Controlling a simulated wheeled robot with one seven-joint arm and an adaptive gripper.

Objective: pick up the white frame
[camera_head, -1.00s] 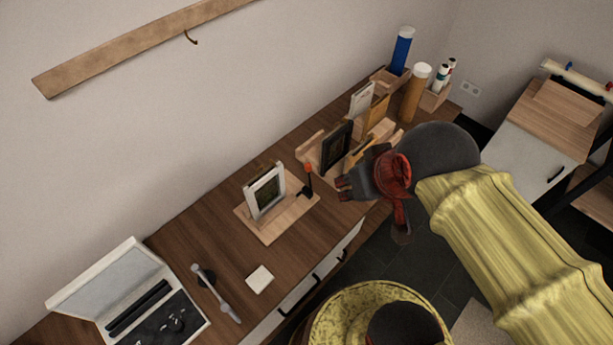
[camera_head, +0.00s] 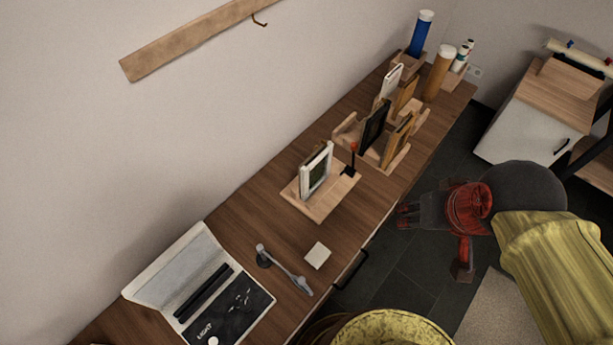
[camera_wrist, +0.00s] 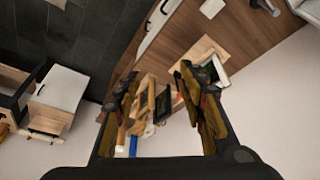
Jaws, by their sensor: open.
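A white frame (camera_head: 316,170) stands upright on a wooden board (camera_head: 336,196) on the desk in the head view. Part of what looks like this frame shows beside the right finger in the wrist view (camera_wrist: 219,68). Another thin white frame (camera_head: 391,80) stands farther back in a wooden rack. My gripper (camera_head: 402,216) is to the right of the board, beyond the desk's front edge in the picture. It is open and apart from both frames. In the wrist view, nothing is held between its spread fingers (camera_wrist: 158,80).
A dark frame (camera_head: 374,127) and brown frames (camera_head: 397,140) stand in racks behind the board. A small black stand with a red top (camera_head: 352,160) is close beside the white frame. Blue (camera_head: 421,33) and orange (camera_head: 439,72) tubes stand at the back. An open case (camera_head: 190,270) lies in front.

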